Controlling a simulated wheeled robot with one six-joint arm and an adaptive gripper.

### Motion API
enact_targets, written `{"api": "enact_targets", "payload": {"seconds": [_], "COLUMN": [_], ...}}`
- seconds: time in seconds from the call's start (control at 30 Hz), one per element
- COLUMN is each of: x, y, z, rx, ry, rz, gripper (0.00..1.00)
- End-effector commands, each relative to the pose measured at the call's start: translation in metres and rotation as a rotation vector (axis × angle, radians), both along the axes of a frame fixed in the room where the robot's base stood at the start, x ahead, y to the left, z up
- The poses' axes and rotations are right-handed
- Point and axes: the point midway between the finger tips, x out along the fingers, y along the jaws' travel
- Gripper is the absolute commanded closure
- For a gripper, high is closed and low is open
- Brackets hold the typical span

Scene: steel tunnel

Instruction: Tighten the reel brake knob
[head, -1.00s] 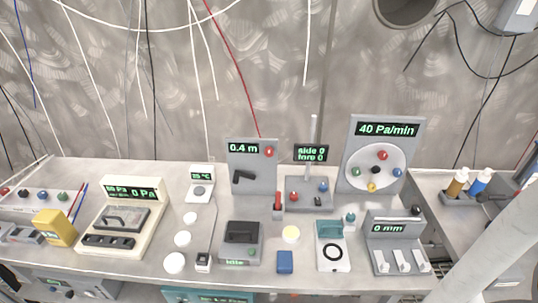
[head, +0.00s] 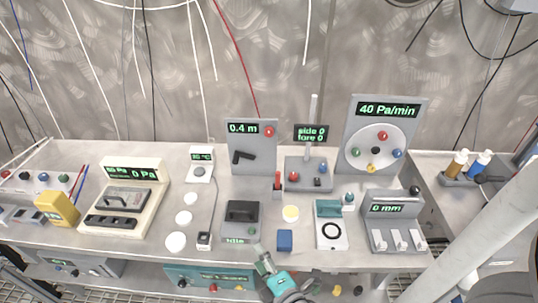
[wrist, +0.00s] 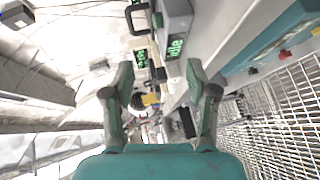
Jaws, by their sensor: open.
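A grey upright panel (head: 252,158) reading 0.4 m stands at the back middle of the bench, with a black crank handle (head: 242,157) and a red knob (head: 269,131) at its upper right. No label shows which knob is the reel brake; the red one is on this panel. My gripper (head: 259,250) is at the bench's front edge, below and well apart from the panel, its teal body entering from the bottom. In the wrist view my gripper (wrist: 162,95) has its two fingers spread with nothing between them. The red knob cannot be made out there.
A red-topped lever (head: 277,181) stands right of the panel's foot. A dial board (head: 382,138) is farther right. Loose cables hang behind.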

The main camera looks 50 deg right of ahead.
Motion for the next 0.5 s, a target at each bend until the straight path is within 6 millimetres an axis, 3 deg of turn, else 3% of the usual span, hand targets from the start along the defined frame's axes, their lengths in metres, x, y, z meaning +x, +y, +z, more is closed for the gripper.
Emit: {"api": "enact_targets", "payload": {"seconds": [0.1,0.27,0.5], "x": [0.034,0.067,0.109], "y": [-0.027,-0.061,-0.121], "z": [0.018,0.044,0.101], "rx": [-0.195,-0.427,-0.757], "ry": [0.038,0.111,0.270], "rz": [-0.047,-0.121,-0.276], "gripper": [0.42,0.42,0.42]}}
